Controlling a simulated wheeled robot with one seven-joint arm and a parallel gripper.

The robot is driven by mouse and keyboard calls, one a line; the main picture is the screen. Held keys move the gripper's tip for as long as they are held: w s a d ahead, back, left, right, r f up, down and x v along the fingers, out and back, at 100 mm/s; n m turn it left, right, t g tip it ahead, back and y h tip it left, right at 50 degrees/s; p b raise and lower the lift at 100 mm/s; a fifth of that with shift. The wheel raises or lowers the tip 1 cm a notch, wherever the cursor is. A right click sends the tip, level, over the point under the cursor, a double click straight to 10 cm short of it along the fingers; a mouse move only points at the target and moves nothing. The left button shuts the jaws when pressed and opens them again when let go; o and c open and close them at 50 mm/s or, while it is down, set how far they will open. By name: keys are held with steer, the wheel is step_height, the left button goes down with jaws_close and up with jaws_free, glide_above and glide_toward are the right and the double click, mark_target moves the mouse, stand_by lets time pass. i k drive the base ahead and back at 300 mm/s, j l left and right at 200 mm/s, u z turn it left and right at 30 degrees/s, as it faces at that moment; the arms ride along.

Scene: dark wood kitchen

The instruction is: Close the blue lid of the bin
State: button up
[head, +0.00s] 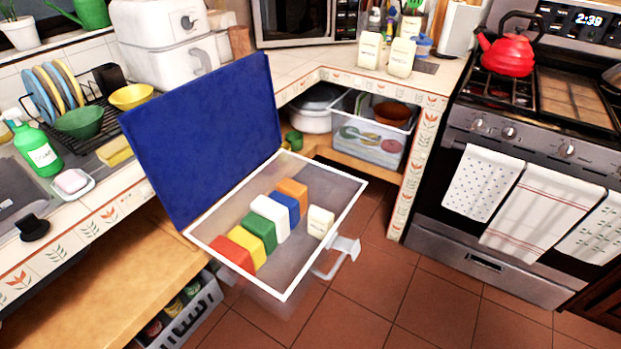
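The blue lid (205,140) stands raised and leans back a little along the left rim of the bin. The bin (345,192) is translucent with a white rim, and its top is open. Inside it lie several coloured blocks in a row, among them a red block (233,252), a green block (259,230) and an orange block (291,192). A small cream block (320,222) lies apart at the right side. A clear latch (339,255) hangs out at the bin's front right side. My gripper does not show in the head view.
A counter with a dish rack (75,115) is at the left. The stove (520,150) with towels is at the right. A clear box (370,130) sits on the corner shelf behind. A crate (185,315) stands low at left. Tiled floor (400,290) is clear in front.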

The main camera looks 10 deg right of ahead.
mark_target(193, 142)
steer(key=i+j+u, duration=0.1)
steer(key=i, duration=0.4)
steer(key=i+j+u, duration=0.1)
steer(key=i, duration=0.4)
